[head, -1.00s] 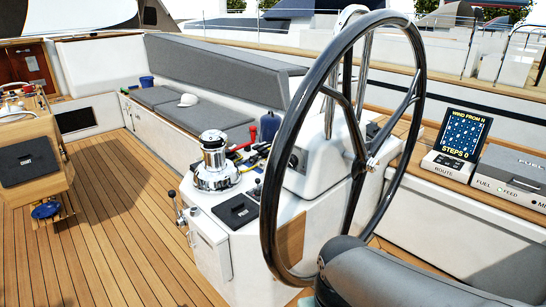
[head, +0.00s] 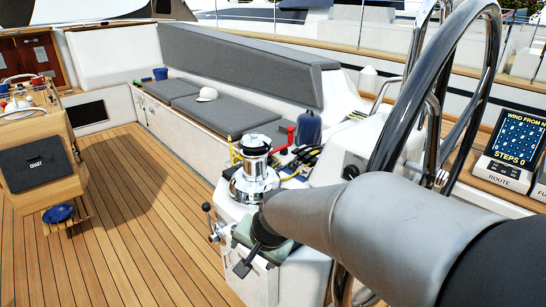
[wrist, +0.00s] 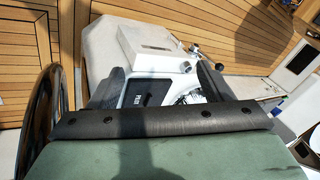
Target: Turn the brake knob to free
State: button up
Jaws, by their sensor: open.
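I cannot make out a brake knob for certain. The black steering wheel (head: 408,88) stands at the right in the head view, and its edge shows at the left in the wrist view (wrist: 50,115). My gripper (wrist: 160,82) is open, its two dark fingers apart with nothing between them. Beyond them lies a black panel (wrist: 150,92) with white lettering on a white console. In the head view my arm crosses from the right and its end hides that panel. A small lever with a round dark knob (head: 207,207) stands at the console's left side.
A chrome winch (head: 256,170) stands on the console beside my arm's end, with tools and a blue bottle (head: 308,127) behind. A grey cushioned bench (head: 207,95) runs behind. A display (head: 515,140) stands at the right.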

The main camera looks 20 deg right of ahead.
jog(key=w+d+f+m+t+h+b, duration=0.1)
jog(key=w+d+m+t+h+b, duration=0.3)
jog(key=w+m, duration=0.6)
jog(key=w+d+f+m+t+h+b, duration=0.1)
jog(key=w+d+m+t+h, duration=0.1)
jog(key=w+d+m, duration=0.65)
jog(key=m+g+h+b, duration=0.55)
jog(key=m+h, duration=0.75)
jog(key=m, duration=1.1)
send_near(348, 174)
jog(key=shift+g, duration=0.35)
jog(key=p+x, duration=0.4)
jog(key=x, duration=0.5)
jog(key=shift+w+d+r, duration=0.15)
jog(key=c, duration=1)
